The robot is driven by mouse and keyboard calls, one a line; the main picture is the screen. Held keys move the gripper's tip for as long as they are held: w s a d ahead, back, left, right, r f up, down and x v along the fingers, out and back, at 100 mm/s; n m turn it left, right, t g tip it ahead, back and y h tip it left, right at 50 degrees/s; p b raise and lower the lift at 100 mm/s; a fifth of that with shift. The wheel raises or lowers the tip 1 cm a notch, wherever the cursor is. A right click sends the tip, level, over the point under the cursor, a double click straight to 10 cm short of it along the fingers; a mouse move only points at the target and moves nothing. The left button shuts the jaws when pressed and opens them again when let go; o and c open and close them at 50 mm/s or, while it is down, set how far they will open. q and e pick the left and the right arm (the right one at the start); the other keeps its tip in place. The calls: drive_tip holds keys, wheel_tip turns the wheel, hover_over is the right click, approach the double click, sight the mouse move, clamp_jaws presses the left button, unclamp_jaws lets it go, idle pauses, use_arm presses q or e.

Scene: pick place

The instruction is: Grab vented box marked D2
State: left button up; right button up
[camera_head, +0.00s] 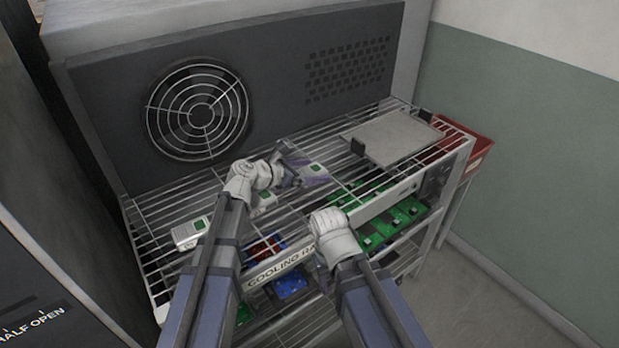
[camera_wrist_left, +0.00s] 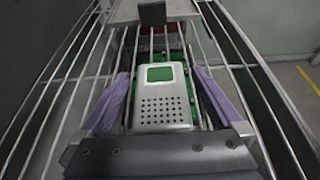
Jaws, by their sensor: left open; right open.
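A light grey vented box (camera_head: 313,171) with a green label lies on the wire rack, at the left gripper's fingers. In the left wrist view the box (camera_wrist_left: 163,112) shows rows of vent holes and a green patch; no D2 mark is readable. My left gripper (camera_head: 300,172) is open, with one purple finger on each side of this box. Two similar boxes lie on the rack: one at the left (camera_head: 190,232), and one partly hidden by my left wrist (camera_head: 266,198). My right gripper (camera_head: 322,262) is low at the rack's front, its fingers mostly hidden.
The wire cooling rack (camera_head: 150,238) stands before a dark panel with a round fan (camera_head: 198,108). A grey plate (camera_head: 392,137) lies at the rack's right end, near a red bin (camera_head: 470,155). Green boards (camera_head: 398,222) lie on a lower shelf.

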sight(311, 170)
use_arm(q)
drive_tip(key=c, duration=1.5)
drive_tip(key=shift+o, duration=0.2)
drive_tip(key=shift+r, duration=0.15)
wheel_tip(311, 170, up, 10)
drive_tip(key=p, duration=1)
